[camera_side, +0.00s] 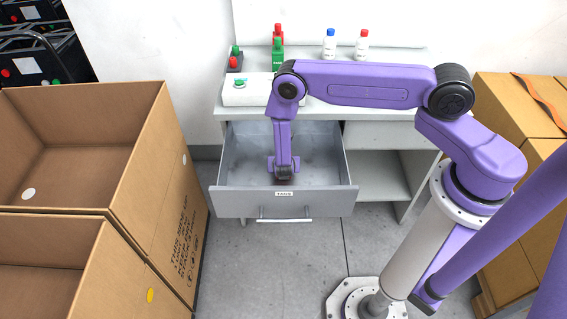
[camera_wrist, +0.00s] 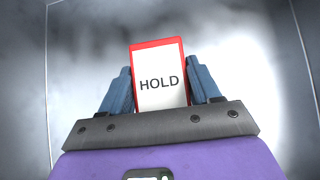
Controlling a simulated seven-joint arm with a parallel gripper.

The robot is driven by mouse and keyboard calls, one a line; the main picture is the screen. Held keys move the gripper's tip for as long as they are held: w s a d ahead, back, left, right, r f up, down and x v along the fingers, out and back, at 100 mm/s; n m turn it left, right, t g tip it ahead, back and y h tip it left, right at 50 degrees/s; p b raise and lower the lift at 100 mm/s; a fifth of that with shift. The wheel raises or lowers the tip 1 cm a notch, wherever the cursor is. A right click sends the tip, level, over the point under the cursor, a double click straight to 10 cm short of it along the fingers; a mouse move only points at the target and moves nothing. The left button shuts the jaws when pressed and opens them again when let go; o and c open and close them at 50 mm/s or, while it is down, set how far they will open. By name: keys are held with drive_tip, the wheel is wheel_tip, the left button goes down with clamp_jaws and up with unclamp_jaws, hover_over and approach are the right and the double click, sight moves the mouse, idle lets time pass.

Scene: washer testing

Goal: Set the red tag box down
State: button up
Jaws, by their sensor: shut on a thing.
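The red tag box (camera_wrist: 160,80) shows in the wrist view as a red-edged block with a white face reading HOLD. My gripper (camera_wrist: 161,76) is shut on it, with one blue-grey finger along each side. In the side view my gripper (camera_side: 284,176) points down inside the open grey drawer (camera_side: 235,203), close behind its front panel. The box is hard to make out there. I cannot tell whether the box touches the drawer floor.
The drawer interior around my gripper looks empty. Its walls and front panel surround the gripper. Red, green and blue-capped items, including a bottle (camera_side: 329,45), stand on the cabinet top (camera_side: 390,104). A large cardboard box (camera_side: 185,210) stands at the left.

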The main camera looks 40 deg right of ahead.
drive_tip(key=shift+f, duration=0.3)
drive_tip(key=o, duration=1.1)
drive_tip(key=shift+c, duration=0.2)
